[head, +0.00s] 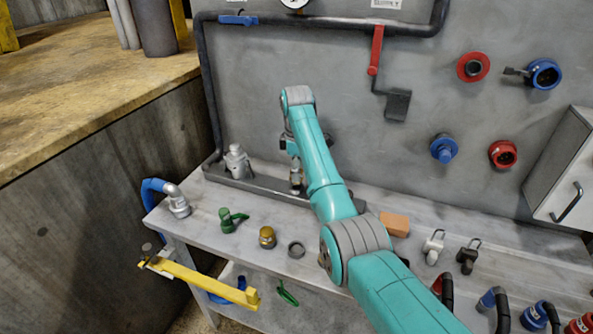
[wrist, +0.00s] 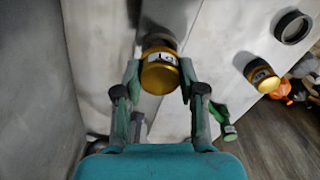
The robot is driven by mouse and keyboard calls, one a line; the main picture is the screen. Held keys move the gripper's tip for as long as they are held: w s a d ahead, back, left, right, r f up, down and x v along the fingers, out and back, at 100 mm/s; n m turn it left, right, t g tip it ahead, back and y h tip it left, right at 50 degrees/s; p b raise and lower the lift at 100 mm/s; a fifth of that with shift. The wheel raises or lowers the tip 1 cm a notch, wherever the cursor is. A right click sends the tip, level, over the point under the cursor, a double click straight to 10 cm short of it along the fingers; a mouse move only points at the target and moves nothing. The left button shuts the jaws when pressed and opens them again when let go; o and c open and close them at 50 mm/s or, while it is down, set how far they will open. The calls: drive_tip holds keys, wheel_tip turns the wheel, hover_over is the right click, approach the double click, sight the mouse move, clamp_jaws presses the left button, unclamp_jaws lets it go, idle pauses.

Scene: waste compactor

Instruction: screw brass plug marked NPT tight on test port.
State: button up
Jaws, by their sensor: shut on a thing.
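My gripper (wrist: 158,90) is shut on a brass plug (wrist: 160,74), with one finger on each side of it. The plug has a white mark that is too small to read surely. Its far end meets a dark, round part (wrist: 160,40) that may be the test port; I cannot tell whether they are threaded together. In the head view my gripper (head: 296,178) points down at the back of the bench, and my arm partly covers that spot. A second brass plug (head: 267,237), also with a pale mark in the wrist view (wrist: 262,75), lies loose on the bench.
A dark ring (head: 296,249), a green fitting (head: 232,219) and a grey fitting (head: 177,203) are on the bench (head: 215,245). A grey valve body (head: 237,162) stands left of my gripper. A brick (head: 395,224) and padlocks (head: 433,246) lie right. A yellow bar (head: 205,283) juts out in front.

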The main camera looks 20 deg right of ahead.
drive_tip(key=shift+f, duration=1.2)
idle(1.3)
drive_tip(key=shift+o, duration=1.3)
drive_tip(key=c, duration=0.3)
drive_tip(key=m, duration=0.5)
drive_tip(key=m, duration=0.4)
drive_tip(key=shift+m, duration=0.4)
